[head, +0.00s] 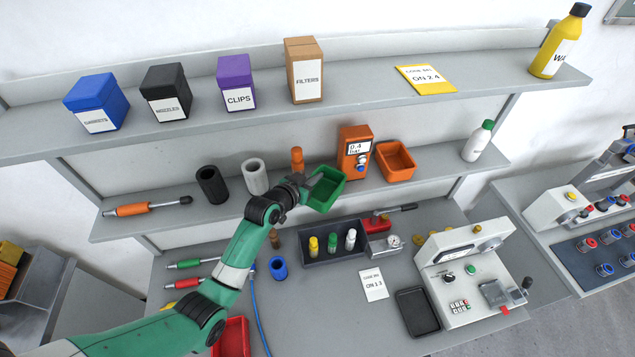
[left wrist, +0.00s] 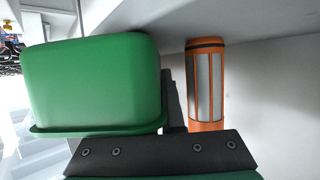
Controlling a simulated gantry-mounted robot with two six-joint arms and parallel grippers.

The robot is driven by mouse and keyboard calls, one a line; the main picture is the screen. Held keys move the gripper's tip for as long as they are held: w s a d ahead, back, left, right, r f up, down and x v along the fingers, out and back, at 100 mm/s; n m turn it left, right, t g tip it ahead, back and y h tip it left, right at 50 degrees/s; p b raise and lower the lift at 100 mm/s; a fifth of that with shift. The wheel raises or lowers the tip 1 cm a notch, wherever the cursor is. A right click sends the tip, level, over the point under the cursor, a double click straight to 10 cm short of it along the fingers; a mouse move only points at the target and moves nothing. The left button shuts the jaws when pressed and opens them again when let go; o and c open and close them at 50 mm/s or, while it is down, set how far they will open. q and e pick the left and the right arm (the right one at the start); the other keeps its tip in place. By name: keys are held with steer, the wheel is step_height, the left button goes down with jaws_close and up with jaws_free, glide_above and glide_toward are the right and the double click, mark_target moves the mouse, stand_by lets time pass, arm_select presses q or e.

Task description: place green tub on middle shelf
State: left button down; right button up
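The green tub (head: 326,188) is at my left gripper (head: 306,184), in front of the middle shelf (head: 225,203), close to its front edge. In the left wrist view the tub (left wrist: 95,82) fills the left side, and the gripper's dark finger (left wrist: 174,100) is against its side. The gripper appears shut on the tub's wall; the other finger is hidden. An orange cylinder (head: 297,158) stands on the shelf just behind the gripper; it also shows close by in the left wrist view (left wrist: 206,85). My right gripper is not in view.
On the middle shelf, an orange gauge box (head: 355,152) and an orange tub (head: 396,161) stand right of the green tub. White (head: 254,176) and black (head: 212,185) cylinders stand left. Labelled boxes line the upper shelf (head: 355,98). A dark tray of bottles (head: 331,241) sits below.

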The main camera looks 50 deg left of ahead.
arm_select(q)
steer(key=shift+f, duration=0.2)
steer(key=c, duration=1.3)
jaws_free()
steer(key=shift+r, duration=0.1)
steer(key=shift+r, duration=0.2)
steer(key=p+v, duration=0.2)
steer(key=v, duration=1)
steer(key=shift+f+p, duration=0.1)
steer(key=shift+p, duration=0.2)
